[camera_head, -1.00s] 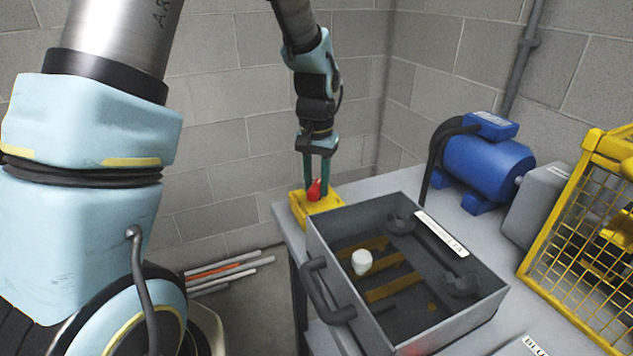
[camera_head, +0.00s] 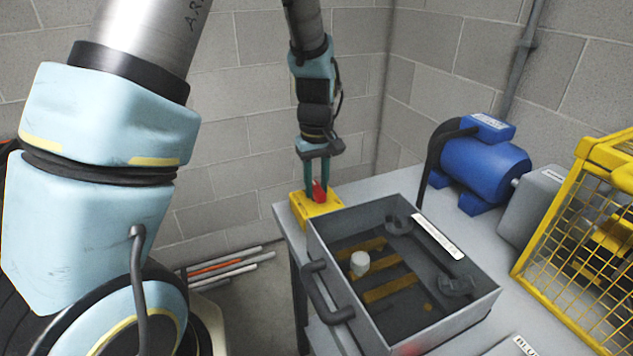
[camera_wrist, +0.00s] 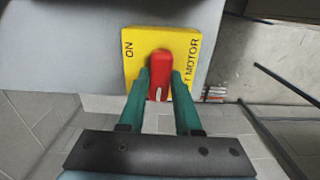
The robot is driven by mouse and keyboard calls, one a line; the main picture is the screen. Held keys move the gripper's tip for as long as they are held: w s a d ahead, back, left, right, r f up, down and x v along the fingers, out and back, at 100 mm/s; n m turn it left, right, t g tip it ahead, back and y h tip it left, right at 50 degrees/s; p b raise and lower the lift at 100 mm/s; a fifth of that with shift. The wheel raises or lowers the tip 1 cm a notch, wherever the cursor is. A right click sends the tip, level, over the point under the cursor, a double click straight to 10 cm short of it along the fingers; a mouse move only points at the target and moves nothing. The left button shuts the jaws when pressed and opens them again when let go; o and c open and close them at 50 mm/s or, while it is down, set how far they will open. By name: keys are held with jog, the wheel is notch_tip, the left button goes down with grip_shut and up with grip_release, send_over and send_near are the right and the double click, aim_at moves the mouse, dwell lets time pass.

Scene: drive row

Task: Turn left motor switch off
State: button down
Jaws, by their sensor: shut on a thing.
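The motor switch is a yellow box (camera_head: 303,208) with a red handle (camera_head: 319,192), at the back left corner of the grey table. In the wrist view the yellow box (camera_wrist: 131,68) reads "ON" on its left and "T MOTOR" on its right. The red handle (camera_wrist: 159,72) has a white mark near its lower end. My gripper (camera_head: 318,186) comes down from above with its green fingers on both sides of the handle. In the wrist view my gripper (camera_wrist: 160,80) is shut on the handle. Part of the label is hidden.
A grey open box (camera_head: 400,340) with a side handle stands right in front of the switch. A blue motor (camera_head: 482,165) and a yellow mesh guard (camera_head: 580,230) are further right. Pipes (camera_head: 220,267) lie on the floor left of the table (camera_head: 375,188). A block wall is behind.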

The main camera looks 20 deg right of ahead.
aim_at(316, 187)
jog(key=shift+n, duration=0.3)
jog(key=c, duration=0.6)
grip_release()
notch_tip(316, 187, up, 11)
jog(key=b, duration=0.1)
jog(key=shift+f, duration=0.1)
dwell(0.4)
